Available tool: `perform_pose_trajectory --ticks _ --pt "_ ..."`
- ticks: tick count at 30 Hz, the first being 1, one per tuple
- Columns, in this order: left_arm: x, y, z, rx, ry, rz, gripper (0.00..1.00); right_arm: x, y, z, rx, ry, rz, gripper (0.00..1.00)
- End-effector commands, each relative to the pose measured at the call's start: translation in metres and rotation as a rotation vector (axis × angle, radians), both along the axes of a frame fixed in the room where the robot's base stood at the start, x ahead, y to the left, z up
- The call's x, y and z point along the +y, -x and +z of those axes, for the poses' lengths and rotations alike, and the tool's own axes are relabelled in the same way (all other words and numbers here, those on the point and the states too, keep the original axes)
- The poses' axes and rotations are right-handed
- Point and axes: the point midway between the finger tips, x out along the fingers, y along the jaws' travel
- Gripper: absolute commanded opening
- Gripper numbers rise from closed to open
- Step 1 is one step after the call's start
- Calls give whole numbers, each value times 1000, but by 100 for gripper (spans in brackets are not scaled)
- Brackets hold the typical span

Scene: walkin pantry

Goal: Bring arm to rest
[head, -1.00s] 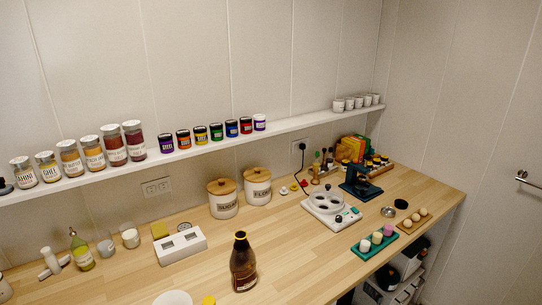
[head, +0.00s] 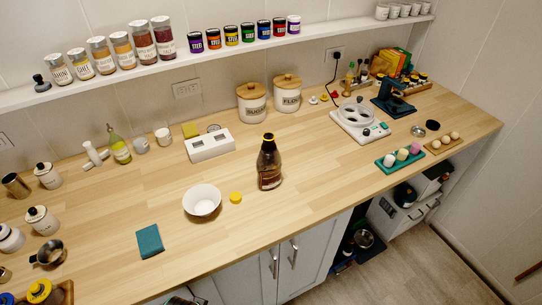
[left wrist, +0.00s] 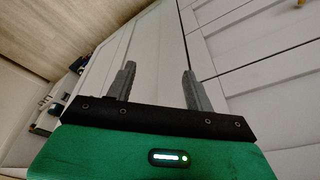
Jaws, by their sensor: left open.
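My left gripper (left wrist: 157,85) shows in the left wrist view with its two grey fingers spread apart and nothing between them. Behind the fingers are white cabinet fronts (left wrist: 240,45), seen at a tilt. Neither of my grippers shows in the head view, and my right gripper is in no view. In the head view a dark brown bottle (head: 269,165) stands upright on the wooden counter (head: 320,180). A white bowl (head: 202,201) and a yellow cap (head: 236,198) are in front of it to the left.
A teal cloth-like square (head: 150,241) lies near the counter's front edge. Jars and cups (head: 42,218) crowd the left end. A white stove-like device (head: 358,122) and an egg tray (head: 400,157) stand at the right. Below are white cabinet doors (head: 290,265) and open floor (head: 420,270).

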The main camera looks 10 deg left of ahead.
Motion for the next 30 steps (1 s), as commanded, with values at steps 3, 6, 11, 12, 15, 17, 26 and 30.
perform_pose_trajectory --ticks 3,6,11,12,15,17,26,30 --pt "1 8 -61 27 -3 -4 53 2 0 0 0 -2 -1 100" --pt "2 19 -108 43 -5 -7 53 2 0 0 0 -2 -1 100" --pt "6 48 -178 70 -8 -12 53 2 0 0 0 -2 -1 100" --pt "8 58 -194 78 -9 -14 53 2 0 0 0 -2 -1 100" --pt "12 83 -232 93 -10 -18 53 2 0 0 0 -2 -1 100" --pt "15 101 -252 104 -12 -21 53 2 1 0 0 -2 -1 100" --pt "32 190 -321 148 -20 -31 53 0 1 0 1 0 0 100" --pt "37 213 -331 156 -21 -34 53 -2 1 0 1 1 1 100"
